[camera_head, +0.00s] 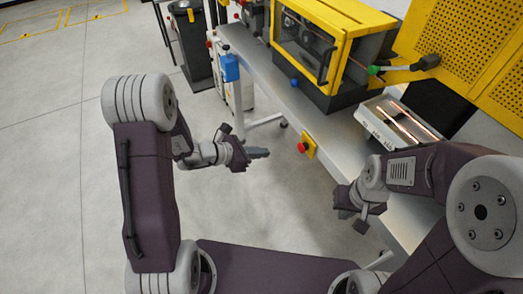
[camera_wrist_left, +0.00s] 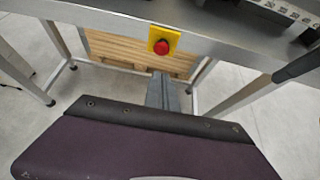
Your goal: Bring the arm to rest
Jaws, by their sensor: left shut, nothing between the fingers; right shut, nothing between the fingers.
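My left gripper (camera_head: 258,153) is in the middle of the head view, over the grey floor, left of the bench edge. It is shut and empty. In the left wrist view its shut fingers (camera_wrist_left: 162,92) point toward the bench. My right gripper (camera_head: 361,221) is at the bench's front edge, lower right in the head view. It is shut and empty, partly hidden by its own wrist. Copper tubes (camera_head: 408,121) lie in a white tray (camera_head: 374,124) on the bench, apart from both grippers.
The grey bench (camera_head: 262,85) runs diagonally, with a red stop button on a yellow plate (camera_head: 309,145) on its front edge; it also shows in the left wrist view (camera_wrist_left: 162,47). A yellow-framed machine (camera_head: 350,32) stands on it. The floor (camera_head: 60,150) at left is clear.

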